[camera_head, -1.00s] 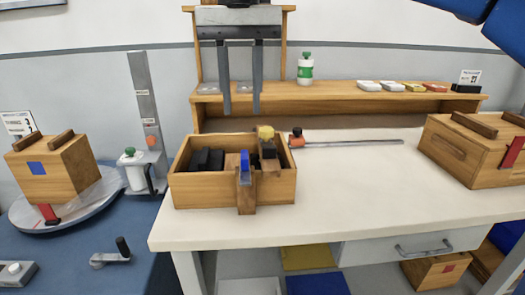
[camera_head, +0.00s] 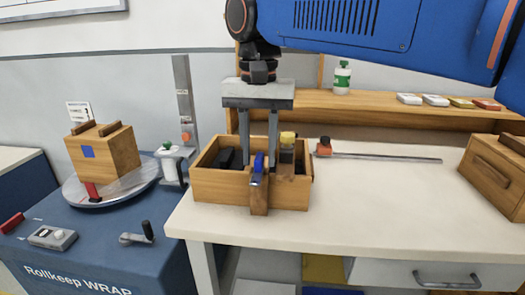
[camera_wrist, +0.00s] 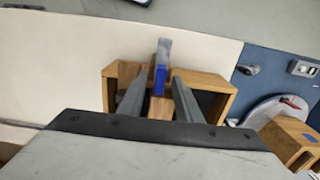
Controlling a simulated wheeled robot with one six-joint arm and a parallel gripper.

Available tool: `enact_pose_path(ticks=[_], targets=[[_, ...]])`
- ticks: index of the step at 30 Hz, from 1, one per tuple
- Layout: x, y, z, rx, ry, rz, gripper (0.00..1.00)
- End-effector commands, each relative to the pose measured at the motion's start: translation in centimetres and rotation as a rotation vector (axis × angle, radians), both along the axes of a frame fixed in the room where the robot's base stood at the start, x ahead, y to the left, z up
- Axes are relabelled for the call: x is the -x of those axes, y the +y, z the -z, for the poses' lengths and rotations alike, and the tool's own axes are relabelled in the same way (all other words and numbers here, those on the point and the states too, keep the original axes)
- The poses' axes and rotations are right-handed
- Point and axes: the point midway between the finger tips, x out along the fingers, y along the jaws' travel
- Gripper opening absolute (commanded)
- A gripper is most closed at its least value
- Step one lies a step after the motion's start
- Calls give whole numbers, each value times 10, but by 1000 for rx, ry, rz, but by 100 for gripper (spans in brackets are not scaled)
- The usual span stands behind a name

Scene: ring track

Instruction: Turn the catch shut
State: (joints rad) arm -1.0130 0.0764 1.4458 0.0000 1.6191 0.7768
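A small blue catch (camera_head: 257,168) with a grey metal end sits on top of a wooden post (camera_head: 259,198) at the front wall of an open wooden crate (camera_head: 222,190) on the white bench. Contact cannot be told.
Dark items (camera_head: 227,158) and a yellow-topped wooden block (camera_head: 287,148) are in the crate. A metal rod with an orange end (camera_head: 323,149) lies right of it. A wooden box (camera_head: 103,152) on a turntable stands left. The bench front right is clear.

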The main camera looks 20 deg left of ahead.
Motion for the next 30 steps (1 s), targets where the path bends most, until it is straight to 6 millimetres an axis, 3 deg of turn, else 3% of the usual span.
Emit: enact_pose_path(ticks=[2,6,19,30], targets=[[0,0,0,0,0,0,31],[0,0,0,0,0,0,0],[0,0,0,0,0,-53,0],[0,0,0,0,0,-325,0]])
